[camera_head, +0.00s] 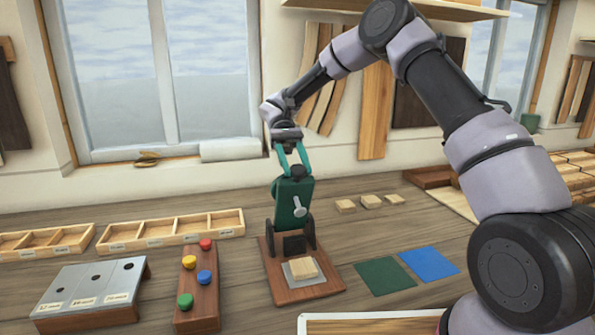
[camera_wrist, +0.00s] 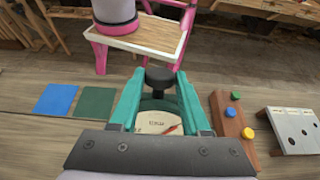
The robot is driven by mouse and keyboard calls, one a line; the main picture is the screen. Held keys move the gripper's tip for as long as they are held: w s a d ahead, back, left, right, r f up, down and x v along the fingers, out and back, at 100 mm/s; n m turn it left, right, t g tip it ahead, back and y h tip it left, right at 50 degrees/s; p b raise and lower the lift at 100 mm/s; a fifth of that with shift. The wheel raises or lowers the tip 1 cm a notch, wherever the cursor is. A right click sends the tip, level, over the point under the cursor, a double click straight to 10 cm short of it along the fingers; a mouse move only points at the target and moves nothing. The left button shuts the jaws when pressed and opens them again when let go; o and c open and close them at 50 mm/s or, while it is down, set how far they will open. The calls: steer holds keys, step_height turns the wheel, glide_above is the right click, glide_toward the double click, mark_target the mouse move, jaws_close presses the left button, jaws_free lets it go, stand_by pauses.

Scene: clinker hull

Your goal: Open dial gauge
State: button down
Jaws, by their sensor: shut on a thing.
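The dial gauge (camera_head: 291,202) is a dark green body with a pale lever, standing upright on black legs over a wooden base (camera_head: 286,292). A wooden block (camera_head: 303,268) lies on a grey plate under it. My teal-fingered gripper (camera_head: 297,170) reaches down from above and is shut on the black knob at the gauge's top. In the wrist view the knob (camera_wrist: 159,76) sits between the fingertips. The pale dial face (camera_wrist: 155,122) with a red needle shows between the fingers, partly hidden by the gripper.
A wooden board with coloured buttons (camera_head: 184,318) and a grey block with holes (camera_head: 92,287) stand left. Compartment trays (camera_head: 171,241) lie behind them. Green (camera_head: 386,277) and blue (camera_head: 429,264) squares lie right. Three small wooden blocks (camera_head: 371,201) lie behind.

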steer(key=shift+w, duration=0.3)
